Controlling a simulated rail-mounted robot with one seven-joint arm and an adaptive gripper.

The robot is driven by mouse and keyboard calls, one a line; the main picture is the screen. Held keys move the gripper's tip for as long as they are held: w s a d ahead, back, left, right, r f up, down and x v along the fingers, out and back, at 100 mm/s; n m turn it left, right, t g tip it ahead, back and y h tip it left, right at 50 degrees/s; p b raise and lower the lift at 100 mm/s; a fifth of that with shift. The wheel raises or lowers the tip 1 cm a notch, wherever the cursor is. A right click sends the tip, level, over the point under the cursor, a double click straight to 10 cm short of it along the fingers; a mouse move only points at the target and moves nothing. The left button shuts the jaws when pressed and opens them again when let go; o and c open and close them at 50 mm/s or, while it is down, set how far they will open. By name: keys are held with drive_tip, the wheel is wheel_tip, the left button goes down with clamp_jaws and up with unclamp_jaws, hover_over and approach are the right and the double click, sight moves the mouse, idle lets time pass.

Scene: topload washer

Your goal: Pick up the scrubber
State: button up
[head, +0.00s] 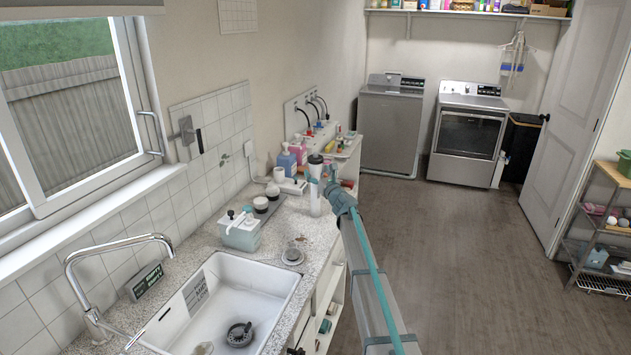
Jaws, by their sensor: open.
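I cannot pick out the scrubber for certain. A small brownish item (292,254) rests on a round dish on the counter behind the sink, and it may be the scrubber. Its shape is too small to tell. My teal and grey arm reaches forward along the counter's right edge. My gripper (318,181) seems to be at its far end, by a tall white cylinder with a dark top. It looks open and empty, apart from the brownish item and farther back than it. The finger details are too small to make out, and the arm hides part of the counter edge.
The white sink (265,275) has a dark drain strainer (240,333), and a curved faucet (118,247) stands at its left. The floor (475,250) at right is clear.

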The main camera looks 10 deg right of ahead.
drive_tip(key=shift+x, duration=1)
drive_tip(key=shift+r, duration=0.1)
clamp_jaws()
